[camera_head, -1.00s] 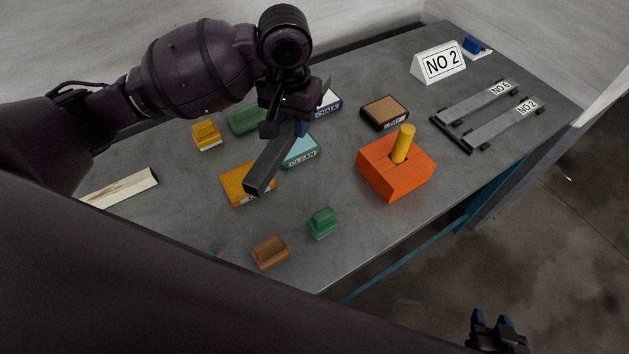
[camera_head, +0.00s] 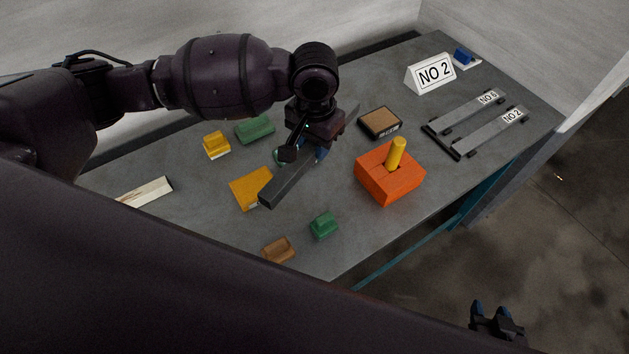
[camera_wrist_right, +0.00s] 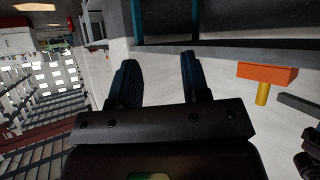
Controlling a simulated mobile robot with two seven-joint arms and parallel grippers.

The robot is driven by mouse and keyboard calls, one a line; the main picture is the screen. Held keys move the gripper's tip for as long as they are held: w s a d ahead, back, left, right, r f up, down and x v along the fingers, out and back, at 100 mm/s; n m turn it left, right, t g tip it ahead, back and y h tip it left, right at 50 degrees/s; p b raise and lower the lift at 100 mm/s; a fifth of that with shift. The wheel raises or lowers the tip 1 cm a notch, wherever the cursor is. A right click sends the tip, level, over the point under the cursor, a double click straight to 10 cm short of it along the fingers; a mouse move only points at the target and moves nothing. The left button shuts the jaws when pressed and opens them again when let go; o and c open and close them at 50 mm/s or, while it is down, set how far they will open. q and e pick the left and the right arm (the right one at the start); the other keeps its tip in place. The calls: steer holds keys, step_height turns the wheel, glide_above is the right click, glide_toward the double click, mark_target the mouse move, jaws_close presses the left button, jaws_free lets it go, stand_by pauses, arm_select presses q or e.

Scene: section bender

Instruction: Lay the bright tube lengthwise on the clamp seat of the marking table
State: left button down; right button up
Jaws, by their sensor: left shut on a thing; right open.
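My left gripper (camera_head: 310,150) is shut on a long square-section tube (camera_head: 287,186), dark grey in this light. It holds the tube above the middle of the grey table, with one end pointing toward the near left. I cannot tell which fixture is the clamp seat; a low rack (camera_head: 440,140) at the right carries two flat grey bars labelled NO 6 and NO 2. My right gripper (camera_head: 495,312) is open and empty beyond the table's near edge; its blue fingers also show apart in the right wrist view (camera_wrist_right: 160,78).
An orange block (camera_head: 390,182) with an upright yellow peg stands right of the tube. A NO 2 sign (camera_head: 431,76) stands behind the rack. Yellow, green and brown pieces, an orange-yellow box (camera_head: 249,190) and a brown-topped box (camera_head: 379,122) lie around. A pale strip (camera_head: 147,192) lies left.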

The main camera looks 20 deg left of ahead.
arm_select(q)
glide_above(314, 188)
step_height(314, 188, down, 8)
steer(key=shift+d+f+b, duration=0.1)
steer(key=shift+b, duration=0.2)
steer(key=shift+f, duration=2.6)
arm_select(e)
steer(key=shift+s+f, duration=0.1)
steer(key=shift+f, duration=0.6)
steer(key=shift+r, duration=0.1)
arm_select(q)
steer(key=c, duration=1.2)
jaws_free()
steer(key=shift+f, duration=0.1)
steer(key=o, duration=0.4)
arm_select(e)
steer(key=shift+w+a+r, duration=0.1)
steer(key=shift+w+r, duration=0.35)
steer(key=shift+w, duration=0.15)
